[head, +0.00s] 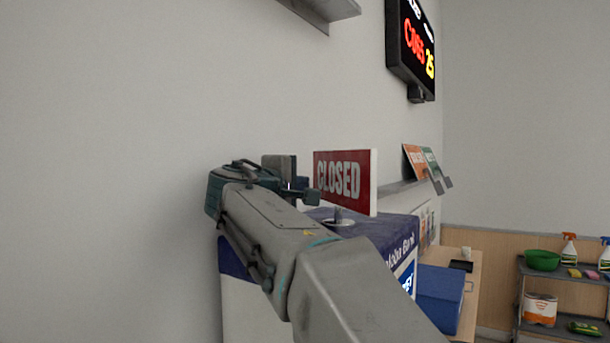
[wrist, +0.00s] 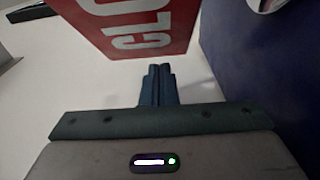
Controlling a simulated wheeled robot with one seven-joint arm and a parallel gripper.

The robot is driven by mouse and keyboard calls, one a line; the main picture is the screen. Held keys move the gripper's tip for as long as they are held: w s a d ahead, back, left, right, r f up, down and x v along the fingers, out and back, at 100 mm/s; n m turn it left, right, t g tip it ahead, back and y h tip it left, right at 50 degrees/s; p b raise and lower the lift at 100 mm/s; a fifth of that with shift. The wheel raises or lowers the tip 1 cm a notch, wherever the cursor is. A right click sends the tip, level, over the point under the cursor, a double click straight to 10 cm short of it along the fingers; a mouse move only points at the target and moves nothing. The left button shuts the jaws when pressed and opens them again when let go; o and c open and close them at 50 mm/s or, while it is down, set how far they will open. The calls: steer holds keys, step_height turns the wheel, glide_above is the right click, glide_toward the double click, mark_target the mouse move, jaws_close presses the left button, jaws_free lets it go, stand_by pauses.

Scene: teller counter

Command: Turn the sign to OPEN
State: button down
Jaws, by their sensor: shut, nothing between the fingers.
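The sign (head: 341,180) is a red panel with white letters reading CLOSED in the head view. It stands upright above the blue-topped counter (head: 385,230), over a small round metal base (head: 339,220). In the wrist view the red sign (wrist: 135,22) shows close ahead, with only part of its lettering in frame. My gripper (head: 305,190) is just left of the sign in the head view. In the wrist view its fingers (wrist: 158,70) are shut together and empty, beside the sign's lower edge. I cannot tell whether they touch it.
A wall display (head: 412,45) hangs at upper right. A brochure shelf (head: 400,185) is on the wall behind the sign. A blue box (head: 440,298) sits on a wooden desk to the right. A grey shelf unit (head: 562,277) with cleaning supplies stands at far right.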

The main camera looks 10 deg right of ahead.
mark_target(318, 183)
steer(key=shift+d+r, duration=0.1)
steer(key=shift+d, duration=0.35)
steer(key=shift+w+d, duration=0.1)
steer(key=shift+d, duration=0.05)
steer(key=shift+d, duration=0.15)
steer(key=shift+w+d+f+b, duration=0.1)
steer(key=shift+w+d+b, duration=0.15)
steer(key=shift+d+b, duration=0.2)
steer(key=shift+w+d+f+b, duration=0.1)
steer(key=shift+w+d+b, duration=0.1)
steer(key=shift+d+b, duration=0.25)
steer(key=shift+w+d+m+g+h, duration=0.2)
steer(key=shift+d+m+g+h, duration=0.4)
steer(key=shift+m+g+h, duration=0.35)
steer(key=shift+d+m+g+h+p, duration=0.4)
steer(key=shift+d+m+g+h, duration=0.15)
steer(key=shift+g+h, duration=0.15)
steer(key=shift+s, duration=0.1)
